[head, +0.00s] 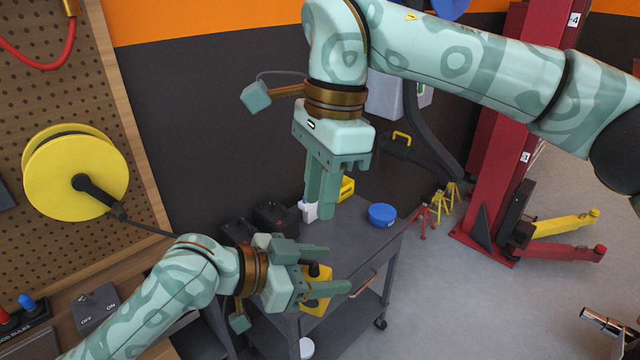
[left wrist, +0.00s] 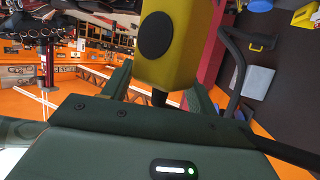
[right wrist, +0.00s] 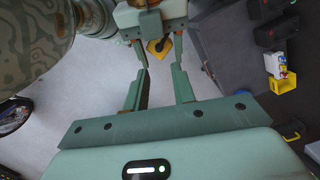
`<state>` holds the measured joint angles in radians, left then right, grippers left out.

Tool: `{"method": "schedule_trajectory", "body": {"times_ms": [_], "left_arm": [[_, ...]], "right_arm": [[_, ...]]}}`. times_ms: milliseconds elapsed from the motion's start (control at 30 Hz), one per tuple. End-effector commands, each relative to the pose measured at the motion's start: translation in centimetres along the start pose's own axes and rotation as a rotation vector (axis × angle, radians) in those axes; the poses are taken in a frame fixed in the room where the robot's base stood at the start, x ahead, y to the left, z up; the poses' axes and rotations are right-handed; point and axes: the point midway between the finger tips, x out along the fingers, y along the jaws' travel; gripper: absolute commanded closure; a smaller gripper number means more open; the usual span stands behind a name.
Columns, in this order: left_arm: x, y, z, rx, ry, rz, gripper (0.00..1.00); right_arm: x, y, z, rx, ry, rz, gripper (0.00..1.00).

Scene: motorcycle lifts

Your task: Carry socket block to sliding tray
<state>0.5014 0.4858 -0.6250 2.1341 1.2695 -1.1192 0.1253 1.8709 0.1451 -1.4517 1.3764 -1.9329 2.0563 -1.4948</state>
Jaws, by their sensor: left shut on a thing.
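A yellow block with black round parts (head: 318,303), which looks like the socket block, is between the fingers of my left gripper (head: 328,268). My left gripper is shut on it and holds it in the air in front of the grey cart. The block fills the top of the left wrist view (left wrist: 178,60) and shows beyond my right gripper in the right wrist view (right wrist: 159,50). My right gripper (right wrist: 161,72) is open and empty, pointing down above the left one. The grey cart (head: 365,245) has a front handle; I cannot tell which part is the sliding tray.
On the cart top are a blue bowl (head: 382,215), a yellow bin (head: 346,188), a white bottle (head: 308,211) and dark boxes (head: 276,217). A yellow reel (head: 75,172) hangs on the pegboard at left. A red lift (head: 495,150) stands at right.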

Motion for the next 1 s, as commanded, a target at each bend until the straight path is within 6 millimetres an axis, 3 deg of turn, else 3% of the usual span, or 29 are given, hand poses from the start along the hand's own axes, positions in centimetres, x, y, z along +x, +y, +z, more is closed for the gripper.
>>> {"method": "schedule_trajectory", "body": {"times_ms": [533,700,1000], "left_arm": [[0.0,0.0,-0.1,0.0,0.002,0.0,0.89],[0.0,0.0,-0.1,0.0,0.002,0.0,0.89],[0.0,0.0,-0.1,0.0,0.002,0.0,0.89]], "right_arm": [[9.9,-0.1,0.1,-0.006,-0.006,0.0,0.74],[11.3,-0.1,0.1,-0.005,-0.005,-0.002,0.74],[11.6,-0.1,0.1,-0.005,-0.005,-0.004,0.74]]}}
